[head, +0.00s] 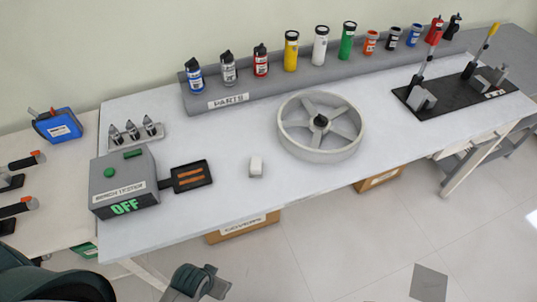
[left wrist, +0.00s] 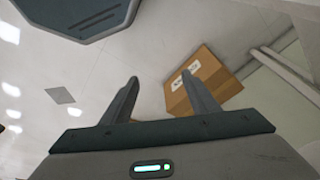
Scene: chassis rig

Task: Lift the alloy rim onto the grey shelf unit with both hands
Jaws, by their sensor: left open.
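The alloy rim (head: 296,145) is a pale grey wheel with spokes and a dark hub. It lies flat on the white worktable (head: 225,215), right of the middle in the head view, with nothing gripping it. My left gripper (left wrist: 160,80) is open and empty in the left wrist view, its two fingers apart above the floor. Part of my left arm shows low in the head view, in front of the table and away from the rim. My right gripper is not in view.
Several bottles and cans stand on the ledge. A bench tester (head: 125,180) reading OFF is at the table's left, and a small white block (head: 256,167) lies left of the rim. A black tool board (head: 470,95) is at the right. A cardboard box (left wrist: 205,80) stands on the floor.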

